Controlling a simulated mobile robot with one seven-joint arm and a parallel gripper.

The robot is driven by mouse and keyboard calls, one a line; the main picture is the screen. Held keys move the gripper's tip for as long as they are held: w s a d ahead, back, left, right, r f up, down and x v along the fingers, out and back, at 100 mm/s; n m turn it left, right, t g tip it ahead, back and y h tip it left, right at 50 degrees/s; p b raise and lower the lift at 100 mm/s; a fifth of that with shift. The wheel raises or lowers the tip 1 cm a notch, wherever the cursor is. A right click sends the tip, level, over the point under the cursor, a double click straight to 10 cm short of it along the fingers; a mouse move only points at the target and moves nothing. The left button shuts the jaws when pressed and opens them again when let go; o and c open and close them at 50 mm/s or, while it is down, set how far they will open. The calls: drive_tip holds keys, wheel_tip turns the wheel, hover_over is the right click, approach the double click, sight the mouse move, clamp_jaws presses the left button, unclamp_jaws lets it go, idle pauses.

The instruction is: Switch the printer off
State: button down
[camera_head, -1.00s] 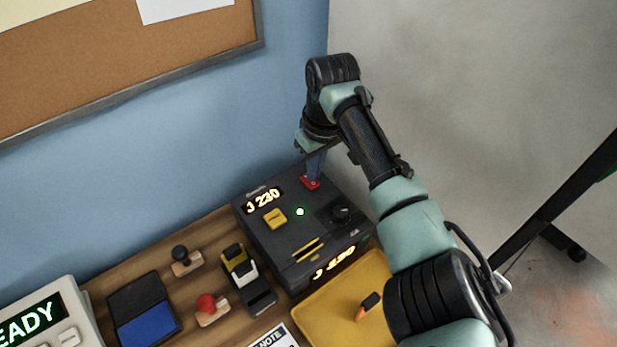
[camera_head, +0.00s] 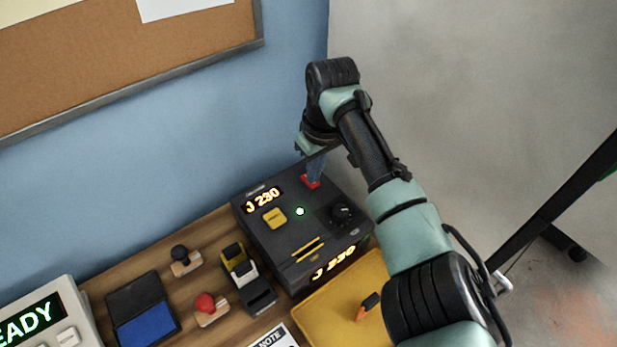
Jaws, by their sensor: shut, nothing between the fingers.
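The printer is a dark box (camera_head: 270,236) on the wooden bench against the blue wall. Its top has a lit orange display, a yellow button (camera_head: 275,218), a lit green lamp (camera_head: 300,211), a black knob (camera_head: 343,212) and a red switch (camera_head: 310,182) near the back right corner. A second orange display (camera_head: 334,265) is lit on its front. My gripper (camera_head: 314,179) is shut and empty, pointing down at the red switch. Its fingertips overlap the switch in the picture; I cannot tell whether they touch it. The fingers partly hide the switch.
A yellow tray (camera_head: 322,300) with an orange-and-black object (camera_head: 368,306) lies in front of the printer. A black-and-yellow stamper (camera_head: 246,278), two hand stamps (camera_head: 186,262), a blue ink pad (camera_head: 150,325) and a device reading "EADY" (camera_head: 70,335) stand to the left.

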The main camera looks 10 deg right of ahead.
drive_tip(key=shift+f, duration=0.5)
drive_tip(key=shift+r, duration=0.1)
wheel_tip(320, 180, up, 7)
drive_tip(key=p, duration=0.6)
idle(0.3)
idle(0.3)
